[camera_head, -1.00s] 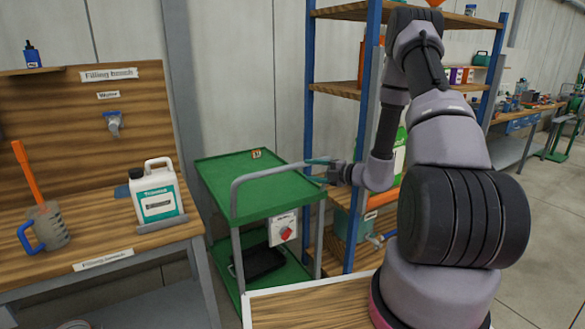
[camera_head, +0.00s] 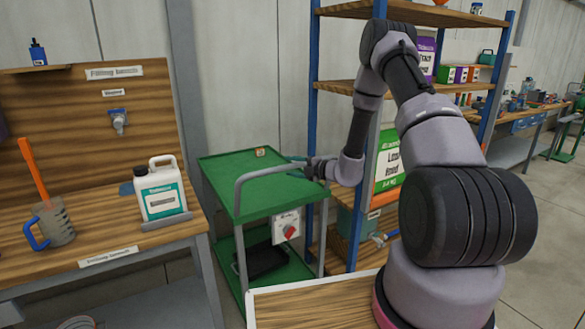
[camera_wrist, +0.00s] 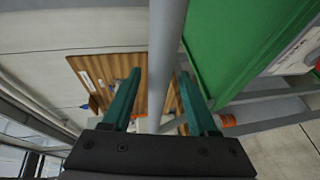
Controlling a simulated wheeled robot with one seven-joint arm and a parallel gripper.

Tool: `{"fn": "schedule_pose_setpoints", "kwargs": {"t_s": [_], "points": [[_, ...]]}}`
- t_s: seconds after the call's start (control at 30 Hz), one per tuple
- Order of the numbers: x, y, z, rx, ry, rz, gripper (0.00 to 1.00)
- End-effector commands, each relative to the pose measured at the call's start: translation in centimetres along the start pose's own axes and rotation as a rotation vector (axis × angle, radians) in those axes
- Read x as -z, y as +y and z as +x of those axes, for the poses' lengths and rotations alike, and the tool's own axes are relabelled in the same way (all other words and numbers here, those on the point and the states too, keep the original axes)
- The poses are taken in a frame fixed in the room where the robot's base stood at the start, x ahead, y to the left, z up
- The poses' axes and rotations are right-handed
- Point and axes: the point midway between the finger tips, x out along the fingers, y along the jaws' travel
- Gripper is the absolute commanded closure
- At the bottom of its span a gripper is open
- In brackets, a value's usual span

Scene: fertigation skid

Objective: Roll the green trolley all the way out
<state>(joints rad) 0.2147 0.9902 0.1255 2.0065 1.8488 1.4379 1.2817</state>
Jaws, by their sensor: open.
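The green trolley (camera_head: 222,180) stands between the filling bench and the blue-post shelf rack. I cannot tell whether a finger touches the bar. The trolley's green top (camera_wrist: 238,45) fills the upper right there.
The filling bench (camera_head: 110,255) stands close on the trolley's left, with a white jug (camera_head: 160,190) and a measuring jug (camera_head: 53,224). The shelf rack (camera_head: 313,100) stands close on its right. A white-edged wooden surface (camera_head: 310,300) lies in front. A red-knobbed switch box (camera_head: 286,227) hangs on the trolley.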

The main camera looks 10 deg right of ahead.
Motion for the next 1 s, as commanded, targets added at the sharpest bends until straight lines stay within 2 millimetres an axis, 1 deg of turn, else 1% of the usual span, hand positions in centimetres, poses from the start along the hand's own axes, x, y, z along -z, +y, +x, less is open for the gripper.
{"fn": "schedule_pose_setpoints", "kwargs": {"t_s": [0.03, 0.07, 0.1, 0.17, 0.2, 0.23, 1.0], "points": [[-0.01, 0.0, -0.02, 0.0, 0.0, 0.0, 0.41], [0.0, 0.0, -0.02, 0.0, 0.0, 0.0, 0.44], [-0.01, 0.0, -0.02, 0.0, 0.0, 0.0, 0.6], [-0.01, 0.0, -0.03, 0.0, 0.0, 0.0, 0.83], [-0.01, 0.0, -0.03, 0.0, 0.0, 0.0, 0.98], [-0.01, 0.0, -0.04, 0.0, 0.0, 0.0, 1.0], [-0.03, -0.05, -0.08, 0.001, -0.001, 0.0, 1.0]]}}
